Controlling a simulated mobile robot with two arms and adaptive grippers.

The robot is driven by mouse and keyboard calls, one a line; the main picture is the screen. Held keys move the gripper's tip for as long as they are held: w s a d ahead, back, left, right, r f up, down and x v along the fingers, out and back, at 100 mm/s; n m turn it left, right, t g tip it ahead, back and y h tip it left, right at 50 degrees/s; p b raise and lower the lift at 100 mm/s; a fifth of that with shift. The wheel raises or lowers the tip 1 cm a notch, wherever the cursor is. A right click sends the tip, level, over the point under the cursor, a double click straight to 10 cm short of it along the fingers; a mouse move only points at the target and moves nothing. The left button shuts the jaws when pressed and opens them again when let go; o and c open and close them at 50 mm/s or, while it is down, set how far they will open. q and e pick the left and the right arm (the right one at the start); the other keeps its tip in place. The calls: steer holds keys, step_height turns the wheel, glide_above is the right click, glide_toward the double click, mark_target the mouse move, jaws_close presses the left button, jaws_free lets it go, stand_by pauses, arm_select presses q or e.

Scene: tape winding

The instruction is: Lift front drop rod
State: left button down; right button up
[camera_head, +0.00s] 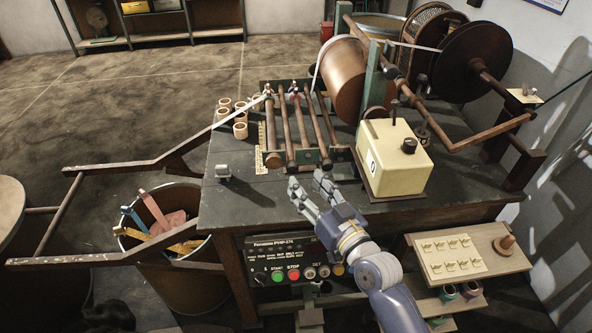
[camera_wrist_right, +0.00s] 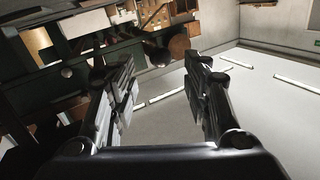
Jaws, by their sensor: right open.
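Several brown rods (camera_head: 303,124) lie side by side in a green-ended rack on the dark table (camera_head: 240,200). A long brown frame (camera_head: 130,165) reaches out to the left past the table edge, with a crossbar at its outer end. I cannot tell which rod is the front drop rod. My right gripper (camera_head: 308,184) is open and empty, just in front of the rack's near end and apart from the rods. Its two spread fingers also show in the right wrist view (camera_wrist_right: 159,82). My left gripper is not in view.
A cream box (camera_head: 394,158) with a dark knob stands right of the rack. A copper drum (camera_head: 343,78) and large reels are behind. A control panel (camera_head: 287,265) is under the table edge. A bin (camera_head: 185,283) with coloured strips stands under the frame.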

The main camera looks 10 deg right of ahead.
mark_target(295, 171)
steer(key=x, duration=0.6)
jaws_close()
